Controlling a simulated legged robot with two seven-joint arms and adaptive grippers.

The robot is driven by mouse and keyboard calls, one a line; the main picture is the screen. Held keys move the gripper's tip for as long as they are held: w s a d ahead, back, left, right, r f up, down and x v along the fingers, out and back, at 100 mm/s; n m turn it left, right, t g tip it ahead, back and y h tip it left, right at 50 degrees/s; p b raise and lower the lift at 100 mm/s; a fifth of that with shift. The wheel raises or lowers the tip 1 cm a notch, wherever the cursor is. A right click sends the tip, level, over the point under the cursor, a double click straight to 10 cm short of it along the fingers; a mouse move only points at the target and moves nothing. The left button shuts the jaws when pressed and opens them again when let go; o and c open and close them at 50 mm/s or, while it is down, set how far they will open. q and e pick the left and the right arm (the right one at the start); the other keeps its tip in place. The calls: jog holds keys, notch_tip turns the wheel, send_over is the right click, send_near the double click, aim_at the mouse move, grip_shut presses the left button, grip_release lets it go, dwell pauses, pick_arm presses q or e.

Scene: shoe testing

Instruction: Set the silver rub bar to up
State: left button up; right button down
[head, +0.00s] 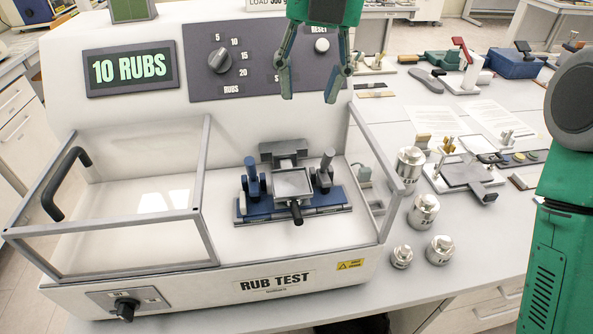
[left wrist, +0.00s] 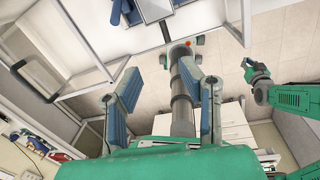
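The rub test machine (head: 275,281) stands in the middle of the head view. Inside it, a silver square-framed piece with a dark front handle, seemingly the silver rub bar (head: 292,183), lies low over a blue base (head: 325,199), its handle pointing to the front. Part of this silver piece shows at the top edge of the left wrist view (left wrist: 153,10). My left gripper (head: 309,97) is open and empty, in front of the control panel and above the bar. Its two spread fingers also show in the left wrist view. My right gripper (left wrist: 250,68) shows small there; its fingers are unclear.
A clear guard with a grey frame and black handle (head: 66,184) covers the machine's left side. Several metal weights (head: 423,211) stand on the table to the right.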

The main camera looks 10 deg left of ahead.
pick_arm(q)
jog(key=f, duration=0.4)
jog(key=a+f, duration=0.1)
jog(key=f, duration=0.7)
jog(key=shift+a+f+p, duration=0.3)
jog(key=shift+a+p, duration=0.1)
jog(key=shift+f, duration=0.5)
jog(key=shift+a, duration=0.1)
jog(key=shift+a, duration=0.1)
grip_shut()
